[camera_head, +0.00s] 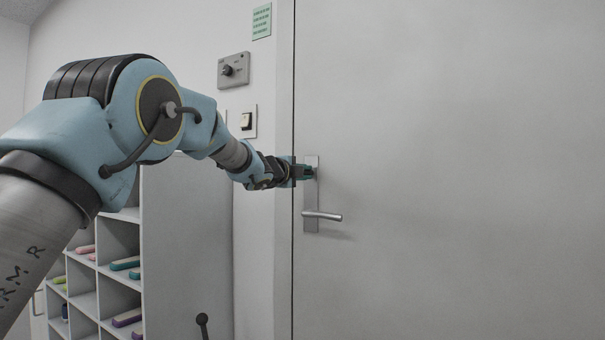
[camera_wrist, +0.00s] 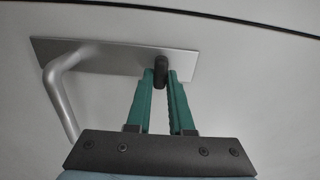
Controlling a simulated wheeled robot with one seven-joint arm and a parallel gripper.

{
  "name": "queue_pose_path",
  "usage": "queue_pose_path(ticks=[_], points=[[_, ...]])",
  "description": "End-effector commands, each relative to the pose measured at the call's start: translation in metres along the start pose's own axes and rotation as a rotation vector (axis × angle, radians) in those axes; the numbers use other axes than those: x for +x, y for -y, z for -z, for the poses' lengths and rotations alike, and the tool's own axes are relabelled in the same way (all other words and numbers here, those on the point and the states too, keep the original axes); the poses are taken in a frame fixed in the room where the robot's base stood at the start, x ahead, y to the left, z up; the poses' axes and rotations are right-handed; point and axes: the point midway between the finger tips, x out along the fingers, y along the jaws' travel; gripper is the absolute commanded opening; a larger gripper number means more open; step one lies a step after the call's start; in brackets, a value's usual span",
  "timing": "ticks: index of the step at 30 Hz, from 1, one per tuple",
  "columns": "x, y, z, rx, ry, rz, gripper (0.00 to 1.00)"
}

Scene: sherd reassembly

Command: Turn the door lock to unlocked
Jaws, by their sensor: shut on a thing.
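The door (camera_head: 450,150) is a plain light grey panel and looks closed. Its metal lock plate (camera_head: 311,190) sits near the left edge, with a lever handle (camera_head: 323,215) at the lower part. The handle (camera_wrist: 62,95) and plate (camera_wrist: 105,57) also show in the wrist view. The door lock (camera_wrist: 161,68) is a small dark turn knob on the plate. My gripper (camera_wrist: 161,80) has green fingers, shut on the knob from both sides. In the head view my gripper (camera_head: 308,172) is at the plate's upper part and hides the knob. I cannot tell the lock's position.
A shelf unit (camera_head: 188,240) with several coloured items stands left of the door, below my arm. A light switch (camera_head: 246,121), a grey control box with a dial (camera_head: 233,70) and a green note (camera_head: 261,21) are on the wall. The door's right side is clear.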

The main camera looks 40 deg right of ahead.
Motion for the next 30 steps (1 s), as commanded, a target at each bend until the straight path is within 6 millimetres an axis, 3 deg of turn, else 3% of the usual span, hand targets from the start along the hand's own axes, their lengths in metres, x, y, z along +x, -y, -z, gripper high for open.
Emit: queue_pose_path(ticks=[17,18,25,30], points=[[-0.0027,0.0082,-0.0032,0.035,0.004,0.010,0.00],[-0.0027,0.0083,-0.0032,0.035,0.004,0.011,0.23],[-0.0016,0.0054,-0.0021,0.033,0.003,0.007,0.49],[-0.0010,0.0034,-0.0015,0.032,0.002,0.004,0.50]])
